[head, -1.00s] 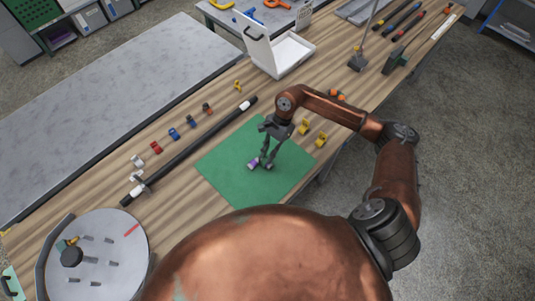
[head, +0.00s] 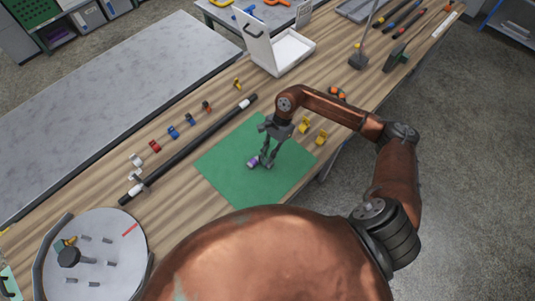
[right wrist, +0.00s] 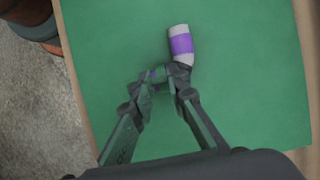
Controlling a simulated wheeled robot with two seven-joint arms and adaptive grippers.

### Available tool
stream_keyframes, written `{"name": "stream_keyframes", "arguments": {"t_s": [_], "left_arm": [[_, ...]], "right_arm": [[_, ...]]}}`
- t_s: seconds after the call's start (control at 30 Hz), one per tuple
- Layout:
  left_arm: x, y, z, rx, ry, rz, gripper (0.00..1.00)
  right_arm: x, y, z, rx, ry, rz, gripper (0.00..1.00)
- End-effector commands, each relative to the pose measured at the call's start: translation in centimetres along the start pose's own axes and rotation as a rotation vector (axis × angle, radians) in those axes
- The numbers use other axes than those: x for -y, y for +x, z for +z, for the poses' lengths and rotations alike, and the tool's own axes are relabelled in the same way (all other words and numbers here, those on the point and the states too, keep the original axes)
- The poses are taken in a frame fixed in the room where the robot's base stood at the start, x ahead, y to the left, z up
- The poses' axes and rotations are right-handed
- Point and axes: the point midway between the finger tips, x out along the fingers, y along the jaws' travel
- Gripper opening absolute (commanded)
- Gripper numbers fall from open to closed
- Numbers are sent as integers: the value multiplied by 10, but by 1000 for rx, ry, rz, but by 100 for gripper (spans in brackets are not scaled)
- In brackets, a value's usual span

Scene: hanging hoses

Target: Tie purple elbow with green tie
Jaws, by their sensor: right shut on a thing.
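The purple elbow (head: 253,162) lies on the green mat (head: 219,165). In the right wrist view it is a pale grey piece with a purple band (right wrist: 181,44), and a smaller purple patch shows by the left fingertip. My right gripper (head: 267,163) points down at the mat, and its fingertips (right wrist: 167,76) are shut on the elbow's near part, partly hiding it. I cannot make out a separate green tie against the mat. My left gripper is not in view.
A long black hose (head: 195,146) lies left of the mat, with several small coloured clips beyond it. Yellow pieces (head: 321,138) stand right of the mat. A round tray with pegs (head: 125,257) is at lower left. An open white case (head: 283,57) stands farther back.

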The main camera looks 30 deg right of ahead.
Motion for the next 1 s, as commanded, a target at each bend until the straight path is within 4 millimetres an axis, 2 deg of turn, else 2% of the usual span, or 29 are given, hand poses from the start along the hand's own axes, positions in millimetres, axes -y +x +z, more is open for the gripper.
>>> {"name": "stream_keyframes", "arguments": {"t_s": [0.17,0.2,0.47,0.77,0.87,1.0], "left_arm": [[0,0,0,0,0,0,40],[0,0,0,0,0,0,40],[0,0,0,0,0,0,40],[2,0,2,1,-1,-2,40],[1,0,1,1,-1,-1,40],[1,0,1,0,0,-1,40]], "right_arm": [[0,0,0,0,0,0,0],[0,0,0,0,0,0,17],[0,0,0,0,0,0,35],[0,-1,0,0,0,0,35],[0,-9,-1,-2,0,-1,35],[1,-32,-1,-4,-1,-2,35]]}}
